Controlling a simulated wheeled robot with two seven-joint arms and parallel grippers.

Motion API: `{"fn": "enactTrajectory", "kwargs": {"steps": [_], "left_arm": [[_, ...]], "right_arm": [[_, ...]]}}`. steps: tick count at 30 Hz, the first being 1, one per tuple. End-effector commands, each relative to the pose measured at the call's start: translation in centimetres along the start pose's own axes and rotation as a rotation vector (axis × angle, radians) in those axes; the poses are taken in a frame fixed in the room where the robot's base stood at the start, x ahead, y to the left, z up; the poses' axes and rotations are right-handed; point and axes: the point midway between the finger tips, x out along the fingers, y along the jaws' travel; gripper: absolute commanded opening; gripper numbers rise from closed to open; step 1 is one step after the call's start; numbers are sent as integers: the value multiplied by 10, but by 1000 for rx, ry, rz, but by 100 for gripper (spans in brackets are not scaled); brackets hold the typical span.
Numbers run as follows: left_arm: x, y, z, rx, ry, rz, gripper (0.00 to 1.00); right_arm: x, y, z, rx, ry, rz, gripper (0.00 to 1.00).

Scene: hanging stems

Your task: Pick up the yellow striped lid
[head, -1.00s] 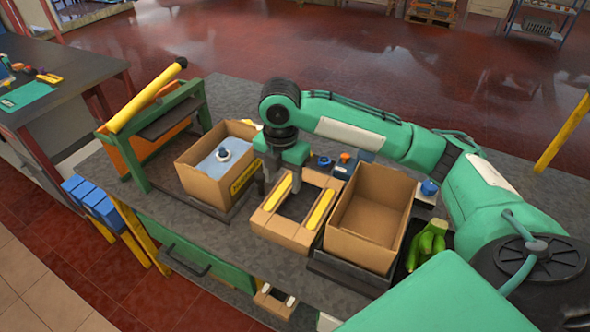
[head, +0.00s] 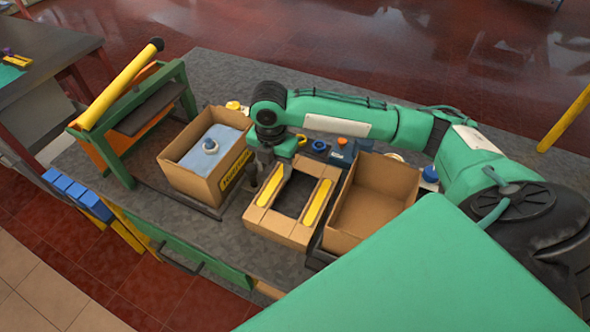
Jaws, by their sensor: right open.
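The yellow striped lid (head: 283,231) is a square cardboard frame with a dark middle and a yellow strip along its left and right sides. It lies in the middle of the bench, between two cardboard boxes. My right gripper (head: 264,180) points down at the lid's back left corner, with its fingers apart. I cannot tell whether the fingers touch the lid. The gripper body and arm hide part of the lid's back edge. My left gripper is not in view.
A labelled cardboard box (head: 190,178) with a blue-grey top and white knob stands left. An open, empty cardboard box (head: 352,243) stands close on the lid's right. A green stand (head: 121,172) with a yellow roller is at the far left. Small parts (head: 340,143) lie behind the lid.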

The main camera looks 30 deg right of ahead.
Motion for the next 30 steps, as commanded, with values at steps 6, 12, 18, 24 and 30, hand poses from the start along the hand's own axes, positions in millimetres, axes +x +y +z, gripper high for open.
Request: {"fn": "enactTrajectory", "kwargs": {"steps": [6,12,18,24,30], "left_arm": [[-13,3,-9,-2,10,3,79],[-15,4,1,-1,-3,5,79],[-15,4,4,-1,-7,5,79],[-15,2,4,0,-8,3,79],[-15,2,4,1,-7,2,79]], "right_arm": [[26,2,-8,0,2,-3,52],[49,3,-8,0,0,-1,52],[51,3,-8,-1,0,1,52],[51,3,-8,-1,-1,1,25],[50,3,-8,-1,-1,1,25]]}}
